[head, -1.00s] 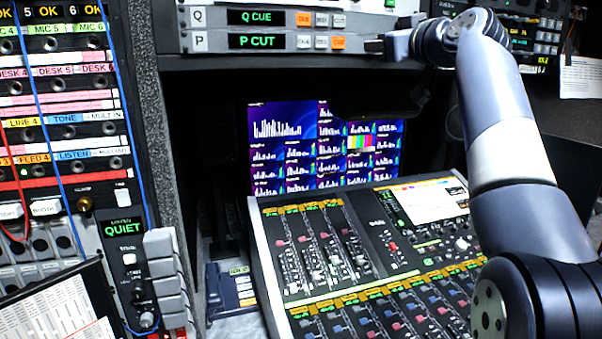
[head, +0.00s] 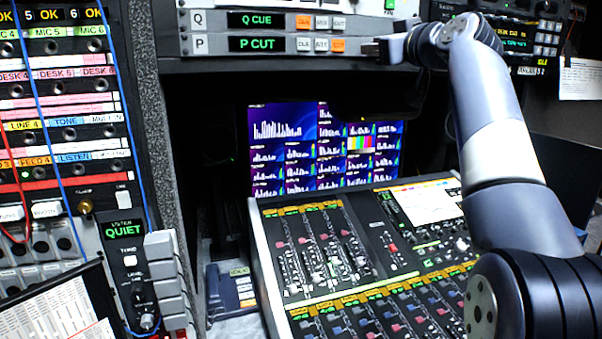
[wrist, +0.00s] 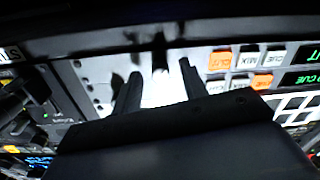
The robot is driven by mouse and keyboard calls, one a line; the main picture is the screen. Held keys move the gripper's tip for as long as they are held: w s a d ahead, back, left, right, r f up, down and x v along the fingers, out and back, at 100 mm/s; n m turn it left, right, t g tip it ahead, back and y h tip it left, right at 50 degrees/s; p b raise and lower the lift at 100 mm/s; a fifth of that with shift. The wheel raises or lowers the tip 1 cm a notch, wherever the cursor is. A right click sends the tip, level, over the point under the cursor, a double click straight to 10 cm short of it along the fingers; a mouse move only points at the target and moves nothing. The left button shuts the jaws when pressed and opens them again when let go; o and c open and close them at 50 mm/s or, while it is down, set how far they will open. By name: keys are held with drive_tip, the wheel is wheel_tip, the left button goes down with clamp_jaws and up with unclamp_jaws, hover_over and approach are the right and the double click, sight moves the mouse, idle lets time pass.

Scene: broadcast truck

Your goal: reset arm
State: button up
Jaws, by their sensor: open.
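My gripper (head: 378,49) is up at the right end of the rack panel with the Q CUE (head: 255,19) and P CUT (head: 257,44) displays. In the wrist view my gripper (wrist: 158,88) shows two dark fingers apart, with a bright bare panel surface between and behind them and nothing held. The orange and white CUE and MIX buttons (wrist: 247,60) lie just right of the fingers. From these frames I cannot tell whether the fingertips touch the panel. My arm reaches up from the lower right in the head view.
A mixing console (head: 300,265) fills the lower middle below my arm. Lit screens (head: 325,145) stand behind it. A patch bay (head: 65,110) with blue and red cables is at the left, above a QUIET listen panel (head: 130,275). A dark equipment unit (head: 520,40) is at upper right.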

drive_tip(key=m+h+p, duration=0.1)
drive_tip(key=m+p, duration=1)
drive_tip(key=m, duration=1.4)
drive_tip(key=shift+w+a, duration=0.1)
drive_tip(key=shift+a, duration=0.05)
